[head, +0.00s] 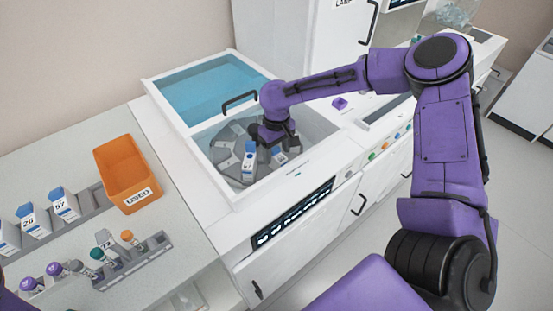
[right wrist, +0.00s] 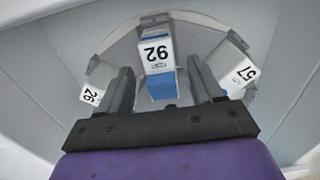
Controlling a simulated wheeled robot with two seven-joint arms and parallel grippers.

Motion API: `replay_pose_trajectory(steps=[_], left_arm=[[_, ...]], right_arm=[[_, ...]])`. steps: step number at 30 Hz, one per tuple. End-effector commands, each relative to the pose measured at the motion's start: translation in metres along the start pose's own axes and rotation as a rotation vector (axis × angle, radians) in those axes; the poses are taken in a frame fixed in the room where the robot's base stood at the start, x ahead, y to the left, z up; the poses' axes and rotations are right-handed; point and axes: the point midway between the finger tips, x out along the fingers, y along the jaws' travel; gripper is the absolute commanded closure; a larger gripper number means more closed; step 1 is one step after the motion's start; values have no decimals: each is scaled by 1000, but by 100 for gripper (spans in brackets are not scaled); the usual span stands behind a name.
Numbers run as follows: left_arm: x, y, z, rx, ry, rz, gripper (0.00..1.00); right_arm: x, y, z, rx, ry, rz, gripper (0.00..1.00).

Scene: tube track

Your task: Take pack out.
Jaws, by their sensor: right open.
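My right gripper (head: 276,138) is inside the open basin of the white machine (head: 215,195), low over the grey round rotor (head: 222,155). In the right wrist view its two fingers (right wrist: 161,78) are apart. A white and blue pack marked 92 (right wrist: 157,52) lies ahead and shows between them; I cannot tell whether they touch it. A pack marked 57 (right wrist: 237,73) is beside the right finger and one marked 26 (right wrist: 90,92) beside the left finger. In the head view a pack (head: 249,160) stands left of the gripper, which hides part of the rotor. My left gripper is not seen.
The blue-windowed lid (head: 205,88) with a black handle lies behind the opening. On the counter at left are an orange bin marked USED (head: 127,170), a rack of white and blue packs (head: 65,203) and a rack of capped tubes (head: 130,262).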

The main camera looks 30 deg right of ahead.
Motion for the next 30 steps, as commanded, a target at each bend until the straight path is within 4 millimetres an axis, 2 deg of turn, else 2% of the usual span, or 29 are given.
replay_pose_trajectory(steps=[6, 8, 12, 21, 23, 30], left_arm=[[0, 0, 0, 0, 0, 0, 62], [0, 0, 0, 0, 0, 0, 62], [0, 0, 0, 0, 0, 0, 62], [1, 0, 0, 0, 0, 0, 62], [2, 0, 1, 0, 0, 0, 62], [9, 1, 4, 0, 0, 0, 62]], right_arm=[[1, 0, 0, 0, 1, 0, 34], [1, 0, 0, 0, 1, 0, 54], [1, 0, 0, 0, 1, 0, 99], [-4, 0, -1, -1, 4, 1, 100], [-13, 0, -2, -2, 5, 1, 100], [-70, 0, -2, 0, 5, 2, 100]])
